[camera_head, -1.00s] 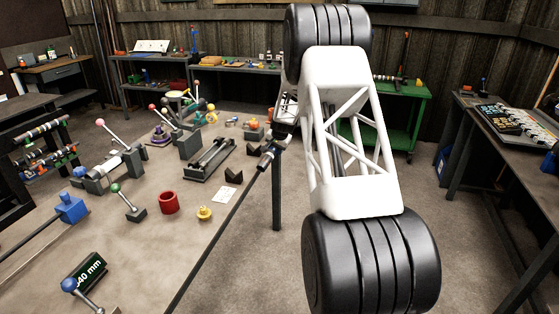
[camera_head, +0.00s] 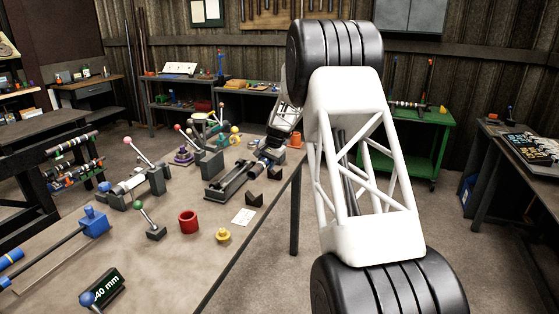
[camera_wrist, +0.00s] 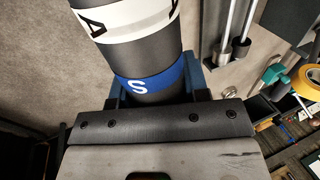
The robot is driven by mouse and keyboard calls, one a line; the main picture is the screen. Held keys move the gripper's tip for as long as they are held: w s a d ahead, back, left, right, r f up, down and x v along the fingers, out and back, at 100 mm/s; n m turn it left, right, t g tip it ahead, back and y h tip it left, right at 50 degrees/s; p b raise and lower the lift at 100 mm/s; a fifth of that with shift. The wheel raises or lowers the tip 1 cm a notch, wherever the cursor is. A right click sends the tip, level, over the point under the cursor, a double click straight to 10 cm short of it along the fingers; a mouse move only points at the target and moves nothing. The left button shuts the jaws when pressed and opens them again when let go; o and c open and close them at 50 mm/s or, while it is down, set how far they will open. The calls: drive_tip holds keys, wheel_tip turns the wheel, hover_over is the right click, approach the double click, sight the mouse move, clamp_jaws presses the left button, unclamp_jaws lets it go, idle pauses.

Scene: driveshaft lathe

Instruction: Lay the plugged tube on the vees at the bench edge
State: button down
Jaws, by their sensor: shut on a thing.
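My gripper (camera_wrist: 155,95) is shut around a dark grey tube (camera_wrist: 150,60) in the wrist view. The tube has a blue band lettered S beside the jaws and a white band with black marks further out. Its far end runs out of the picture, so I cannot see the plug. In the head view my gripper (camera_head: 274,150) is small and partly hidden by my arm, above the far right side of the bench. Two dark vee blocks, a near one (camera_head: 254,200) and a far one (camera_head: 275,172), stand at the bench's right edge; nothing visible lies in them.
The bench (camera_head: 160,265) carries a red ring (camera_head: 188,221), a yellow knobbed part (camera_head: 223,235), a white card (camera_head: 243,216), a long dark fixture (camera_head: 228,182) and several lever-handled fixtures. A green cart (camera_head: 430,140) stands behind my arm. Open floor lies right of the bench.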

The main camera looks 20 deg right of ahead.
drive_tip(key=shift+a, duration=0.85)
drive_tip(key=shift+f, duration=4.8)
drive_tip(key=c, duration=0.5)
unclamp_jaws()
drive_tip(key=shift+f, duration=0.1)
